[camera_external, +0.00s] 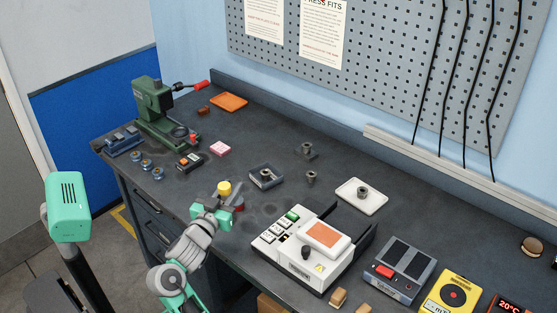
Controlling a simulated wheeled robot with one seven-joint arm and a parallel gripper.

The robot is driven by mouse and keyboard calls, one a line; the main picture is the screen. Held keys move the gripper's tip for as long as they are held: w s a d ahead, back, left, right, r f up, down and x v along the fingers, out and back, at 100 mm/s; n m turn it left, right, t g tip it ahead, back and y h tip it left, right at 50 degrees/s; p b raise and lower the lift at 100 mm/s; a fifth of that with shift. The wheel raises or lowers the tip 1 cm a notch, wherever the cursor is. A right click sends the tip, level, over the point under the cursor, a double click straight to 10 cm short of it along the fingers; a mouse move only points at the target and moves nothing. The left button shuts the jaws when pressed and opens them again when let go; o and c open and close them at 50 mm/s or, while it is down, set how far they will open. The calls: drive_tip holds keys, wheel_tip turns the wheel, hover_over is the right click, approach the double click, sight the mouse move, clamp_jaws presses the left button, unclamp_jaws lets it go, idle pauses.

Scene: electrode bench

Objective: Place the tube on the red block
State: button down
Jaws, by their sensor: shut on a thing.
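My gripper (225,205) is above the front left-middle of the bench, shut on a small piece with a yellow top (224,187), which looks like the tube. The gripper hides the lower part of this piece. A small dull red block (203,110) sits at the back left, beside the orange tray and apart from my gripper. A dark red piece (240,198) shows right beside the gripper; I cannot tell what it is.
A green press (152,108) with a red-tipped lever stands at the back left. A pink block (220,149) and an orange tray (229,102) lie beyond my gripper. A grey square holder (266,184) and a white console (283,240) are to its right. Bare bench lies between.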

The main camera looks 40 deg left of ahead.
drive_tip(key=w+a+r+m+h+p, duration=0.1)
drive_tip(key=w+a+r+h+p, duration=0.25)
drive_tip(key=p, duration=0.65)
drive_tip(key=w+a+r+m+t+h+p, duration=0.1)
drive_tip(key=w+a+r+m+p, duration=0.1)
drive_tip(key=a+r+p, duration=0.55)
drive_tip(key=w+a+r+m+h+p, duration=0.1)
drive_tip(key=w+r+h+p, duration=0.15)
drive_tip(key=p, duration=0.85)
drive_tip(key=w+d+f+y+p, duration=0.1)
drive_tip(key=d+f+p, duration=0.1)
drive_tip(key=f+p, duration=0.3)
drive_tip(key=w+d+f+y+p, duration=0.1)
drive_tip(key=d+f+p, duration=0.2)
drive_tip(key=f, duration=0.9)
drive_tip(key=shift+d+f+n+p, duration=0.15)
drive_tip(key=shift+f+n+p, duration=0.25)
drive_tip(key=shift+p, duration=0.55)
